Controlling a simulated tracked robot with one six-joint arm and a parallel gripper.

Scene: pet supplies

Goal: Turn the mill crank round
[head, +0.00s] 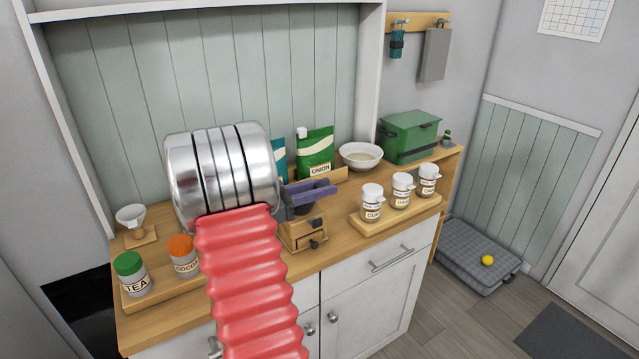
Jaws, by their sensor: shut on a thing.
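The mill stands on the wooden counter (345,213), right of my silver and red arm. Its wooden body (306,237) has a small drawer with a dark knob, and its dark top is partly covered. My gripper (322,189), with purple fingers, is just above the mill and points right. It is shut on the mill crank, whose handle is mostly hidden between and behind the fingers. I cannot make out the crank's exact angle.
Three white-lidded jars (400,190) stand on a wooden tray to the right. A white bowl (361,156), a green onion bag (315,153) and a green bin (409,137) are behind. Tea (132,275) and cocoa (184,257) jars stand at left.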

